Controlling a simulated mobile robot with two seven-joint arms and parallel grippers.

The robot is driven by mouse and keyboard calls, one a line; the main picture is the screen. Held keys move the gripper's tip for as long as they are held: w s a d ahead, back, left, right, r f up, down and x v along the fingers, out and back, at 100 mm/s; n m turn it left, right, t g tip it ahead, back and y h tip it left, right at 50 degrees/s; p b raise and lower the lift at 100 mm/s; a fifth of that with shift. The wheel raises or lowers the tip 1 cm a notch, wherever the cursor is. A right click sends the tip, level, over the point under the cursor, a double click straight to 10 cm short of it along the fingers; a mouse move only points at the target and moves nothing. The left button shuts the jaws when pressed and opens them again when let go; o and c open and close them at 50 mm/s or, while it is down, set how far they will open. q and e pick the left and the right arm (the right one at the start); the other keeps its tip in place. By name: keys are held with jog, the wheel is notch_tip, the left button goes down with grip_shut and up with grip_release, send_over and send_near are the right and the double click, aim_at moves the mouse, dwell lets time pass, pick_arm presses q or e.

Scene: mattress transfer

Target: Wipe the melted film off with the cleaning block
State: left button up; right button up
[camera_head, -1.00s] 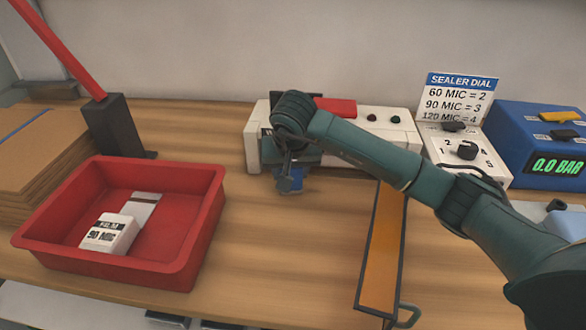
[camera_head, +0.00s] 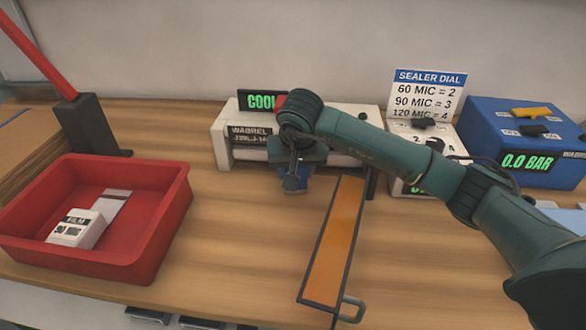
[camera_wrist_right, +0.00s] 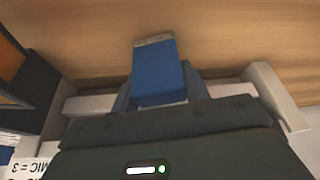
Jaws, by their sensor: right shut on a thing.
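The cleaning block (camera_head: 296,184) is blue, with a pale grey end in the right wrist view (camera_wrist_right: 155,41). My right gripper (camera_head: 295,170) is shut on it, in front of the white sealer (camera_head: 222,148). The block is at the sealer's front side, low over the bench; I cannot tell whether it touches the sealing bar. My arm covers much of the sealer. I cannot make out any melted film. A long orange strip in a dark frame (camera_head: 335,240), with a handle at its near end, extends from the sealer toward me. My left gripper is not in view.
A red tray (camera_head: 180,215) with a film box (camera_head: 77,230) stands at left, near a dark post with a red lever (camera_head: 92,125). A display reading "COOL" (camera_head: 260,101) is on the sealer. A dial unit and blue pressure box (camera_head: 480,125) stand at right.

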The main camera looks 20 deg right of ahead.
notch_tip(320, 180, up, 2)
jog(key=shift+r, duration=0.25)
jog(key=shift+w+a+r+p, duration=0.1)
jog(key=shift+a+r+p, duration=0.1)
jog(key=shift+r+p, duration=0.95)
jog(key=shift+r, duration=0.3)
jog(key=shift+r+p, duration=0.5)
jog(key=shift+r, duration=0.3)
jog(key=shift+r+p, duration=0.3)
jog(key=shift+r, duration=0.2)
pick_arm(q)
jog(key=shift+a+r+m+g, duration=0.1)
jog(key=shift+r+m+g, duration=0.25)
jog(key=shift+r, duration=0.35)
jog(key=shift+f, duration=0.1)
pick_arm(e)
jog(key=shift+f, duration=0.1)
